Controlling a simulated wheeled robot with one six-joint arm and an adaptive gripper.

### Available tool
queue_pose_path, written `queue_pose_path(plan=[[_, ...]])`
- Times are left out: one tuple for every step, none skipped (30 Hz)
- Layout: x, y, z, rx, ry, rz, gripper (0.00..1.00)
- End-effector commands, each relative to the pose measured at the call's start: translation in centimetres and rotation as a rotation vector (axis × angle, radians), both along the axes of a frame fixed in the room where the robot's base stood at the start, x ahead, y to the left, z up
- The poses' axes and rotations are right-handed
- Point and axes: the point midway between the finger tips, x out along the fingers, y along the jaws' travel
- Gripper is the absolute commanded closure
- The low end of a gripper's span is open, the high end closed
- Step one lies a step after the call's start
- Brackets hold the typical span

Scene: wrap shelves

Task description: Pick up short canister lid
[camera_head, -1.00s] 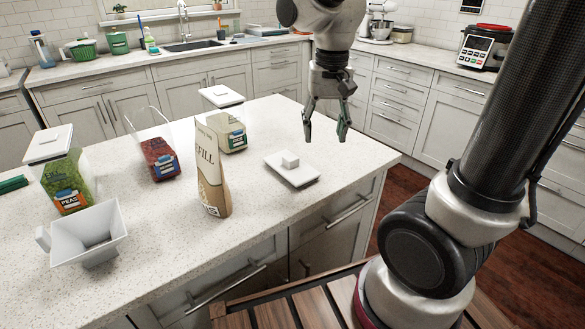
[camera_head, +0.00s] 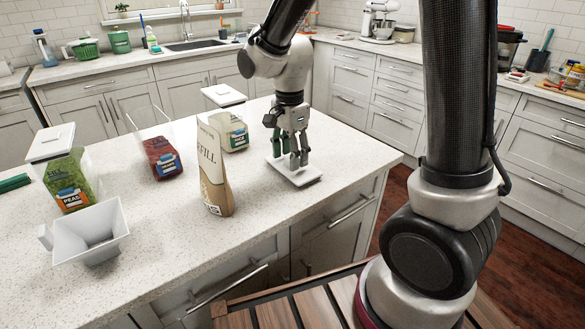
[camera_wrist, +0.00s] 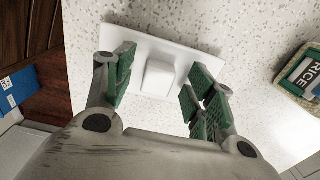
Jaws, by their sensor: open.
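The short canister lid (camera_head: 307,178) is a white square plate with a raised block knob. It lies flat on the speckled island counter, right of the refill bag. The wrist view shows the lid (camera_wrist: 178,54) with its knob (camera_wrist: 158,77) between my fingers. My gripper (camera_head: 290,158) points down over the lid with its fingers on either side of the knob. In the wrist view my gripper (camera_wrist: 163,88) is open, with gaps between the green finger pads and the knob. In the head view the fingers hide the knob.
A refill bag (camera_head: 213,170) stands left of the lid. Behind are a lidded rice canister (camera_head: 236,132) and an open canister with red contents (camera_head: 161,155).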

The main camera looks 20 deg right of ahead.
Motion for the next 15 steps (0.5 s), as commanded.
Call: queue_pose_path(plan=[[-0.03, -0.03, -0.59, 0.0, 0.001, 0.0, 0.45], [-0.03, -0.03, -0.82, 0.0, 0.001, 0.0, 0.45], [-0.03, -0.03, -1.02, 0.0, 0.001, 0.0, 0.45], [-0.01, -0.03, -1.1, 0.0, 0.0, 0.0, 0.45], [0.0, -0.02, -1.13, 0.0, 0.0, 0.0, 0.45], [0.01, -0.02, -1.13, 0.0, -0.001, 0.0, 0.45], [0.01, -0.02, -1.12, 0.0, -0.001, 0.0, 0.45], [0.01, -0.02, -1.11, 0.0, -0.001, 0.0, 0.45], [0.01, -0.02, -1.1, 0.0, -0.001, 0.0, 0.45], [0.01, -0.02, -1.1, 0.0, -0.001, 0.0, 0.45], [0.01, -0.02, -1.1, 0.0, -0.001, 0.0, 0.5], [0.01, -0.02, -1.09, 0.0, -0.001, 0.0, 0.57], [0.0, -0.02, -1.09, 0.0, -0.001, 0.0, 0.63], [0.01, -0.02, -1.09, 0.0, -0.001, 0.0, 0.68], [0.0, -0.02, -1.08, 0.0, -0.001, 0.0, 0.76]])
